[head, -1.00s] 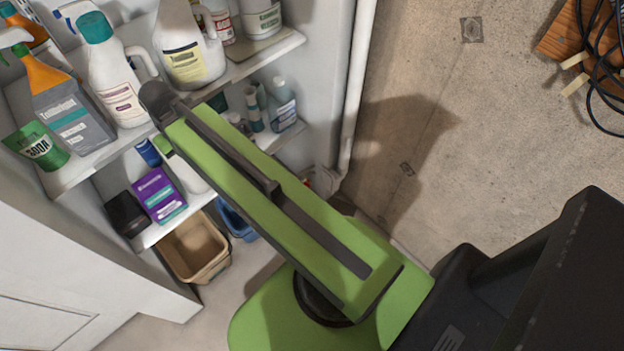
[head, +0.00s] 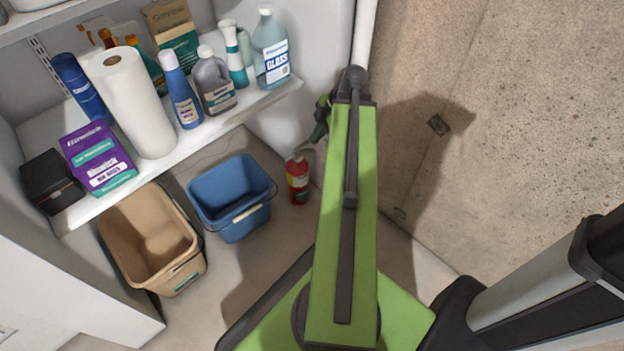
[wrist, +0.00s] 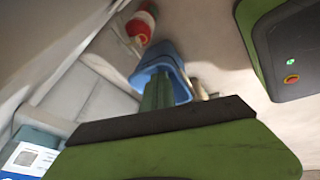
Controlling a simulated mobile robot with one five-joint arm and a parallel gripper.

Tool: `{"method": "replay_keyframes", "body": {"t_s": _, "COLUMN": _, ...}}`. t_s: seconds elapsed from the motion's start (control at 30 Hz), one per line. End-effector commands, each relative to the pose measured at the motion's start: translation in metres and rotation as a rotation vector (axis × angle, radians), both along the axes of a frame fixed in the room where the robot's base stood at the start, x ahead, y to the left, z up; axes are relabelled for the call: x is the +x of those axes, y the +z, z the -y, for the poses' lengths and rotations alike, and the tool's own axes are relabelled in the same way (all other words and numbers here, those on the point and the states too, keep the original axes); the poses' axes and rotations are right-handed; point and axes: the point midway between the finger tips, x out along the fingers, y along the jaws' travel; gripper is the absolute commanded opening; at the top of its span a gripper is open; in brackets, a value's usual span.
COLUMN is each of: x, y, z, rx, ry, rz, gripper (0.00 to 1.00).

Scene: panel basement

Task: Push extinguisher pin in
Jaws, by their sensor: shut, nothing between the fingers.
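A small red fire extinguisher (head: 298,182) stands on the floor by the wall, to the right of the blue bucket. Its top is partly in shadow, and the pin is too small to make out. In the wrist view the extinguisher (wrist: 141,28) shows at the top, tilted in the picture. My gripper (head: 318,132) shows in part beside my arm, above and to the right of the extinguisher in the head view, apparently apart from it. In the wrist view my gripper (wrist: 158,86) is shut and empty, its fingers in front of the blue bucket (wrist: 152,62).
The blue bucket (head: 232,200) and a tan bin (head: 150,240) stand on the floor left of the extinguisher. A white shelf (head: 215,128) with bottles and a paper towel roll (head: 135,105) overhangs at left. A white pipe (head: 365,35) runs up the wall corner.

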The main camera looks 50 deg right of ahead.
Motion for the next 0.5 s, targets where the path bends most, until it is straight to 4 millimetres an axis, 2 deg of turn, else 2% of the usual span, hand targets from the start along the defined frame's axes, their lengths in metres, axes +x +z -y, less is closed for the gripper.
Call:
{"method": "replay_keyframes", "body": {"t_s": 0.03, "x": -0.012, "y": -0.026, "z": 0.013, "rx": -0.016, "ry": 0.024, "rz": 0.024, "gripper": 0.00}}
{"method": "replay_keyframes", "body": {"t_s": 0.2, "x": -0.029, "y": -0.035, "z": 0.031, "rx": -0.051, "ry": 0.089, "rz": 0.073, "gripper": 0.00}}
{"method": "replay_keyframes", "body": {"t_s": 0.37, "x": -0.029, "y": -0.035, "z": 0.032, "rx": -0.054, "ry": 0.097, "rz": 0.077, "gripper": 0.00}}
{"method": "replay_keyframes", "body": {"t_s": 0.5, "x": -0.023, "y": -0.054, "z": 0.028, "rx": -0.054, "ry": 0.098, "rz": 0.076, "gripper": 0.00}}
